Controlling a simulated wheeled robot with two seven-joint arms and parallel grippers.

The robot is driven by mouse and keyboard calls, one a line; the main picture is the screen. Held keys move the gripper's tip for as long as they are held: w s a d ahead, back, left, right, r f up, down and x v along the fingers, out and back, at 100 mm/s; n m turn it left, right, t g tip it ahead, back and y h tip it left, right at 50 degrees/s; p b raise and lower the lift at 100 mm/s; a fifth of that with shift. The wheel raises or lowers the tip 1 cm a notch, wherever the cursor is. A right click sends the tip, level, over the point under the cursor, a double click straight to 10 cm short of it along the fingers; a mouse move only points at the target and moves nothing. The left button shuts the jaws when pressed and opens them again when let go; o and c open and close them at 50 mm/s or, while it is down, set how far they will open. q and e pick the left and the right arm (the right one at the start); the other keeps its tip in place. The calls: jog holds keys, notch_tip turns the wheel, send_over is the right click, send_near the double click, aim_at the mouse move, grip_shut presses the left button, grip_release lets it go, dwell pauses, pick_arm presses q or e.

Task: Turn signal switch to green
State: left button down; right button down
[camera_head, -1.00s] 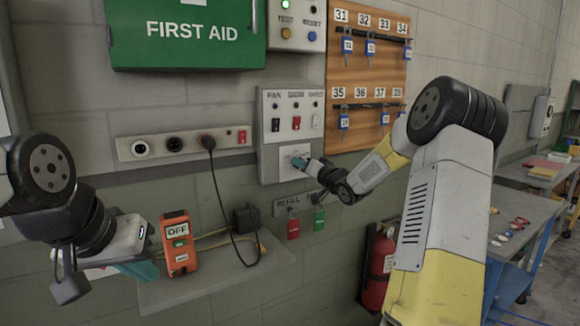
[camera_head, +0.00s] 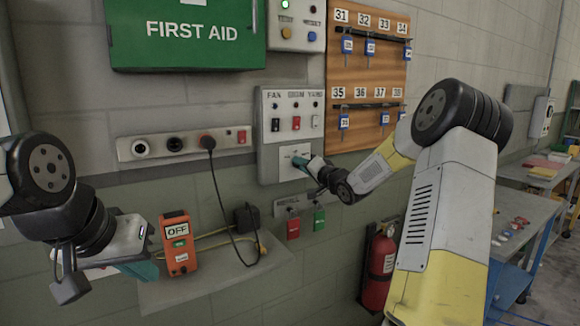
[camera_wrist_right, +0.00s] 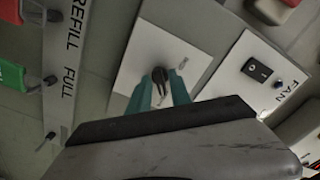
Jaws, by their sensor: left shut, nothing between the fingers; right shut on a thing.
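A black rotary knob (camera_wrist_right: 160,76) stands on a white square plate (camera_wrist_right: 132,62) in the right wrist view. My right gripper (camera_wrist_right: 163,88) has its two teal fingers shut on the knob, one on each side. In the head view my right gripper (camera_head: 303,162) reaches the white plate (camera_head: 289,150) on the lower part of the wall panel, and its fingers hide the knob. I cannot read the plate's markings or tell which colour the knob points to. My left gripper (camera_head: 145,270) is shut and empty, beside the orange OFF box at lower left.
A grey panel (camera_head: 289,95) with labelled rocker switches sits just above the plate. Red (camera_head: 293,229) and green (camera_head: 319,219) tags hang below it. The orange box (camera_head: 178,243) stands on a shelf (camera_head: 210,285) with a cable and plug. A fire extinguisher (camera_head: 378,265) stands at right.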

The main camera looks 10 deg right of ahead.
jog(key=c, duration=1.5)
grip_release()
jog(key=shift+f, duration=0.1)
jog(key=v, duration=0.8)
jog(key=s+a+n+g+h, duration=0.1)
jog(key=s+a+n+g, duration=0.1)
jog(key=s, duration=1)
jog(key=s+a+f+n+g+h, duration=0.1)
jog(key=s+a+g, duration=0.4)
jog(key=s, duration=0.7)
jog(key=s+a+f+n+g+h, duration=0.1)
jog(key=s+a+n+g+h, duration=0.1)
jog(key=s, duration=1)
jog(key=shift+s+a+n+g, duration=0.2)
jog(key=shift+a+n+g, duration=0.25)
jog(key=shift+a, duration=0.05)
jog(key=shift+s+a+n+g, duration=0.2)
jog(key=shift+a+n+g, duration=0.25)
